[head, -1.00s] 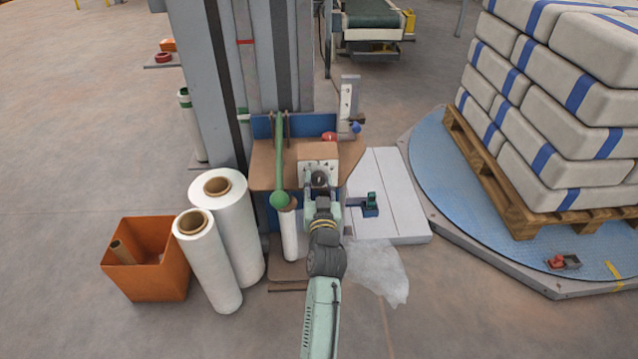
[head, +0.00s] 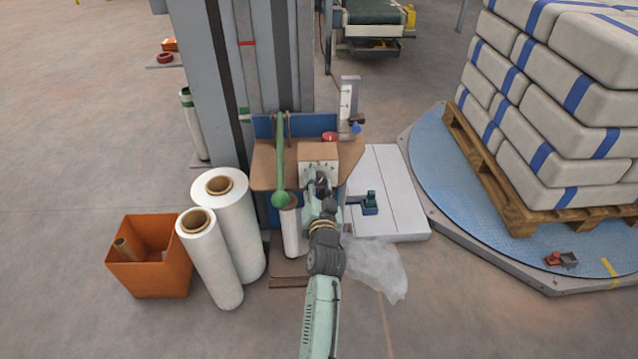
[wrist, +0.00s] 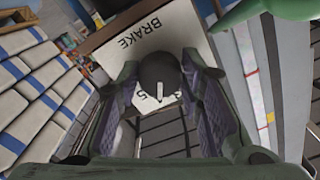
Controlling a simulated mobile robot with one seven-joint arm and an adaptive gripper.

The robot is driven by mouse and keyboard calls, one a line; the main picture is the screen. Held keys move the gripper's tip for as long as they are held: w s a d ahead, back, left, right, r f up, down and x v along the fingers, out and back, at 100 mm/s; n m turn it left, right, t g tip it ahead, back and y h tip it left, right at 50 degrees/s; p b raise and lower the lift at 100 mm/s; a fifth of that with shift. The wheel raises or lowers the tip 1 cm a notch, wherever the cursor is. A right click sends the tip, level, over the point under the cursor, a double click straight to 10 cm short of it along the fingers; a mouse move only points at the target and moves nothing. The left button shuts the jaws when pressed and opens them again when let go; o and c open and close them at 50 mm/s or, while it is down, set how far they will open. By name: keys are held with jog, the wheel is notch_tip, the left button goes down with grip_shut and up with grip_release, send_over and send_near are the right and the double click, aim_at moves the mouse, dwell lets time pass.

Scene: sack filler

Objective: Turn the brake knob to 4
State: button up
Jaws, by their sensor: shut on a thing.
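The brake knob (wrist: 158,70) is a dark round knob with a white pointer line, on a white plate (wrist: 130,38) marked BRAKE, which reads upside down in the wrist view. The pointer line points down toward the lower edge of the plate in that view. My gripper (head: 319,186) is shut on the knob, one finger on each side. In the head view the plate (head: 318,166) is on the front of a brown box, and my gripper mostly covers the knob.
A green lever (head: 280,160) with a ball end stands left of the box. A red knob (head: 330,136) and an upright gauge plate (head: 348,103) are behind it. White film rolls (head: 210,260) and an orange bin (head: 150,270) stand left. Stacked sacks (head: 560,110) are right.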

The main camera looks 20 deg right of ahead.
jog(key=o, duration=1.2)
jog(key=shift+c, duration=0.2)
jog(key=v, duration=0.7)
jog(key=shift+s, duration=0.25)
jog(key=shift+a, duration=0.1)
